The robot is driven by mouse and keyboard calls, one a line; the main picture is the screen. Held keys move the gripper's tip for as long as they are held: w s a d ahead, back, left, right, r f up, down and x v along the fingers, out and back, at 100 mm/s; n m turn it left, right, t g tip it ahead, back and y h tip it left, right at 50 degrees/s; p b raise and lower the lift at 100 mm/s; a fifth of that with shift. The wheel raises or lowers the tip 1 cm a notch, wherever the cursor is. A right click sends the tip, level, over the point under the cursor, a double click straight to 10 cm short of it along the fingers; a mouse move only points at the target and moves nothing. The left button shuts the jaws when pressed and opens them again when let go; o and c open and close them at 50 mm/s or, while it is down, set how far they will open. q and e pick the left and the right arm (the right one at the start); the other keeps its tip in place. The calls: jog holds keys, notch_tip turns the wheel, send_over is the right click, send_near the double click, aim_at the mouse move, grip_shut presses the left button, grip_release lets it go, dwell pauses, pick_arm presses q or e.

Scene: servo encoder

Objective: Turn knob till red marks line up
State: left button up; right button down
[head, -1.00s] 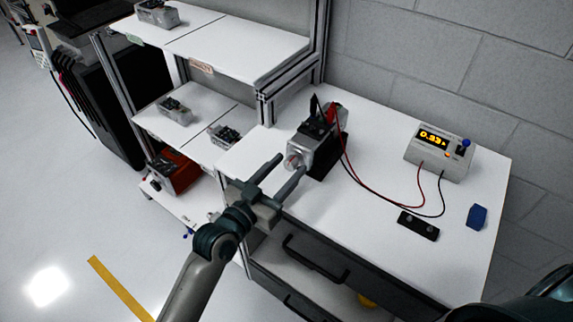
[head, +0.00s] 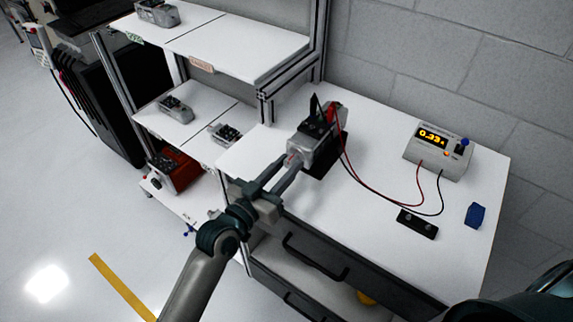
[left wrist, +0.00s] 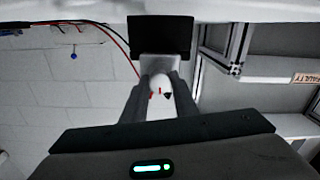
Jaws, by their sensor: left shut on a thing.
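The servo motor (head: 308,151) sits in a black stand on the white bench, its knob end facing my left arm. My left gripper (head: 292,162) has its fingers shut on the knob, which they mostly hide in the head view. In the left wrist view the pale round knob (left wrist: 159,84) shows between the two fingers (left wrist: 160,98). Small red marks show near the knob's middle and beside it to the left, seemingly a little apart. A small dark mark is at the right. My right gripper is out of view.
A power supply (head: 440,150) reading about 0.33 stands at the back right, with red and black leads to the servo. A black block (head: 418,223) and a blue block (head: 475,215) lie on the bench. A shelf rack (head: 232,52) with other servos stands left.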

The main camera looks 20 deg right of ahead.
pick_arm(q)
jog(key=o, duration=1.1)
jog(key=shift+c, duration=0.2)
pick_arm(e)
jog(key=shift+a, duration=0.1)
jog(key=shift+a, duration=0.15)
pick_arm(q)
jog(key=b+v, duration=0.4)
jog(key=v, duration=1.3)
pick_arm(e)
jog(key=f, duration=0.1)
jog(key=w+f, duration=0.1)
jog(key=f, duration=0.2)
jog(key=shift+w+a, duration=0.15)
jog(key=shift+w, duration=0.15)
pick_arm(q)
jog(key=shift+s+a+f, duration=0.1)
jog(key=shift+s+a, duration=0.05)
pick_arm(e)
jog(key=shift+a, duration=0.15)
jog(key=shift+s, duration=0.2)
